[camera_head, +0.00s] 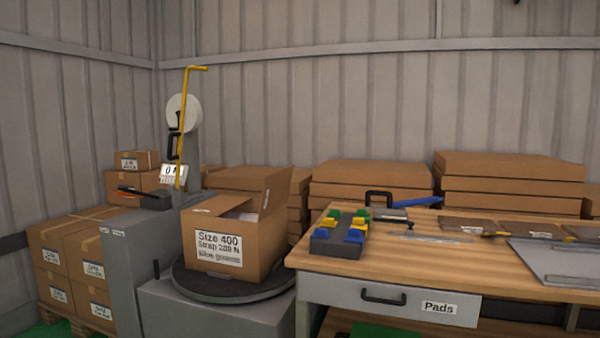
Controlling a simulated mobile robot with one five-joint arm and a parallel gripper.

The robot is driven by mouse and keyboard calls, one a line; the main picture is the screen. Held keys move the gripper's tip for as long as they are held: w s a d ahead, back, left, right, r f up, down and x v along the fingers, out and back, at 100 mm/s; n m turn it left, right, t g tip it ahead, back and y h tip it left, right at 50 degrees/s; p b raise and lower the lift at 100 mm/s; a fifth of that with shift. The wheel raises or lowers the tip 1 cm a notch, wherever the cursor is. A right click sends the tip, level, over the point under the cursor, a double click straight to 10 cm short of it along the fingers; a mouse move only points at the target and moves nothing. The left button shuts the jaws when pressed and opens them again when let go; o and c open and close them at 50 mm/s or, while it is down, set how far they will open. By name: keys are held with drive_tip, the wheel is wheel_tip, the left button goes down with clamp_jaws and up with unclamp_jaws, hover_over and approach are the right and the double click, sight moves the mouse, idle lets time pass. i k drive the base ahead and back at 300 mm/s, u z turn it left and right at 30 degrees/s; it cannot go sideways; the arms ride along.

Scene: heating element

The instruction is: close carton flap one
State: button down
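An open brown carton (236,243) with a white label reading "Size 400" stands on a dark round turntable (235,291). One flap (273,193) stands up at its right side. Another flap (222,207) lies lower, over the left and back part of the opening. Something white shows inside at the opening, too small to make out. Which flap is flap one, I cannot tell. My gripper does not show in this view.
A wooden workbench (420,262) with a drawer (385,299) marked "Pads" stands right of the carton, close to the turntable. A grey cabinet (142,262) and a yellow hooked rod (183,125) stand at left and behind. Stacked cartons (80,262) fill the far left.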

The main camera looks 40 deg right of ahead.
sight(276, 185)
drive_tip(key=u, duration=0.15)
drive_tip(key=i, duration=0.9)
drive_tip(key=z, duration=0.1)
